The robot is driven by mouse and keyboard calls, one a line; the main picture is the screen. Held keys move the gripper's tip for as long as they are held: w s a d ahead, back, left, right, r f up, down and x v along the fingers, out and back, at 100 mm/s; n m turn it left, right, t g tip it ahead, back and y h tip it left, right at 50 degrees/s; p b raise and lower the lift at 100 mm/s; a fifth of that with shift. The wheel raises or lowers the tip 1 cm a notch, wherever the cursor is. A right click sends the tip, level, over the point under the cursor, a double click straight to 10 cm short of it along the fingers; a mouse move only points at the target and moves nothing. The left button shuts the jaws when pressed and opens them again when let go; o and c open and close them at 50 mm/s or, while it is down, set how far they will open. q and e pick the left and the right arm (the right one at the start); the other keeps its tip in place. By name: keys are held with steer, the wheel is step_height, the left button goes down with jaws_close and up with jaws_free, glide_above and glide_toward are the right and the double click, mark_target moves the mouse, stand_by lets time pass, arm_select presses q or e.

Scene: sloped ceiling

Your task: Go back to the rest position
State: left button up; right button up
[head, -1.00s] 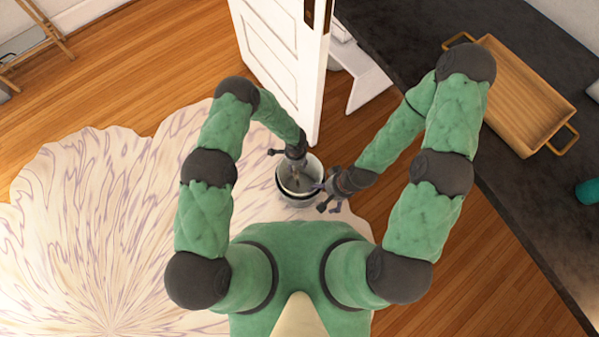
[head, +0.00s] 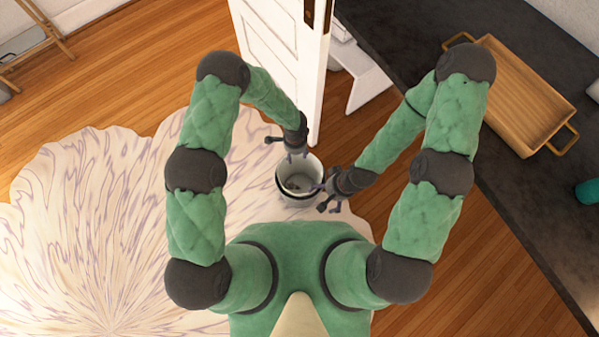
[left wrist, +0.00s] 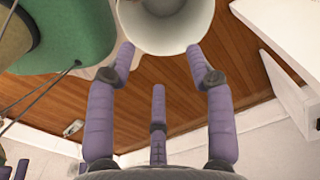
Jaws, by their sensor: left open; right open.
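My left gripper (head: 292,152) is open and empty above the far rim of a white bin (head: 285,172) on the floor. In the left wrist view its purple fingers (left wrist: 160,65) are spread apart, with the bin (left wrist: 165,28) beyond their tips at the top. A small dark thing (head: 294,186) lies inside the bin; I cannot tell what it is. My right gripper (head: 325,196) is open and empty beside the bin's right side; whether it touches the bin I cannot tell.
A white door (head: 285,60) stands just beyond my left gripper. A dark counter (head: 420,20) with a wooden tray (head: 525,100) and a teal object (head: 588,190) is at the right. A pale patterned rug (head: 90,220) covers the floor at left, with clear room there.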

arm_select(q)
steer(key=shift+r, duration=1)
